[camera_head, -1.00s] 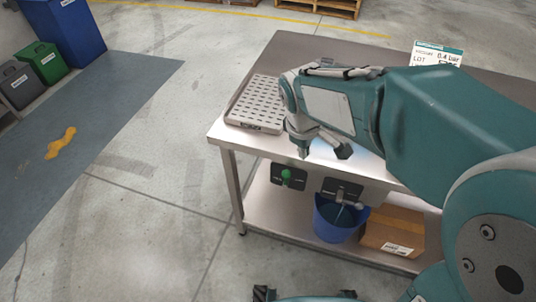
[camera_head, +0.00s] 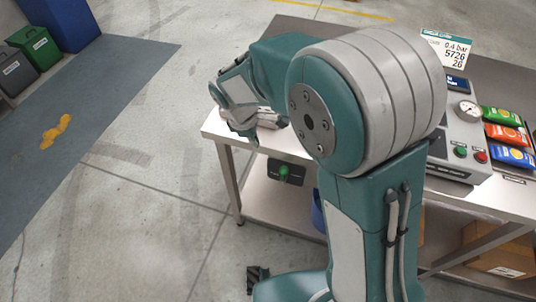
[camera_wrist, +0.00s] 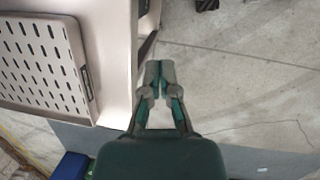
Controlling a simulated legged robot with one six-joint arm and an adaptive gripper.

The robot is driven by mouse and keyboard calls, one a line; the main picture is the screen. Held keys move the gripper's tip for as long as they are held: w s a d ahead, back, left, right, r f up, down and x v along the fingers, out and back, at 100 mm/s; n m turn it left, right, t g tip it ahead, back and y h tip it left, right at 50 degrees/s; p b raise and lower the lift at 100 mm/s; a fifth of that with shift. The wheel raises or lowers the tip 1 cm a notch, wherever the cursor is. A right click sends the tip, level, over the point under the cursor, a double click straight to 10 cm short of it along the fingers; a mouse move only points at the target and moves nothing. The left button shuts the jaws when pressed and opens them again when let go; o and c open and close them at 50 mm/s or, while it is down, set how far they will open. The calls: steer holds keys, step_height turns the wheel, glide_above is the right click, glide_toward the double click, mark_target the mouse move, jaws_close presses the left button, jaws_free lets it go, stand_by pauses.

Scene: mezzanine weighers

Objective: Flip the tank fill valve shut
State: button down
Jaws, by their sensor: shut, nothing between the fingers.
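A valve with a green handle (camera_head: 284,171) sits on a dark plate under the table's front edge, in the head view. The plate's lettering is too small to read, so I cannot tell for certain that it is the tank fill valve. A second valve, seen earlier to its right, is now hidden behind my arm. My gripper (camera_head: 243,133) is over the table's left front corner, above and left of the green handle. The wrist view shows its fingers (camera_wrist: 158,76) closed together and empty, beyond the table edge over the floor. No valve shows there.
A perforated tray (camera_wrist: 42,62) lies on the steel table in the wrist view. A blue bucket (camera_head: 318,214) on the lower shelf is mostly hidden by my arm. A control box with gauge (camera_head: 466,111) and coloured packets (camera_head: 507,136) stand right. Floor left of the table is clear.

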glide_toward(284, 173)
steer(key=w+a+f, duration=0.3)
steer(key=a+f, duration=0.1)
steer(key=f, duration=0.1)
steer(key=d+f, duration=0.1)
steer(key=d, duration=0.1)
steer(key=d+f, duration=0.1)
steer(key=shift+s+d+f, duration=0.25)
steer(key=shift+s+f, duration=0.05)
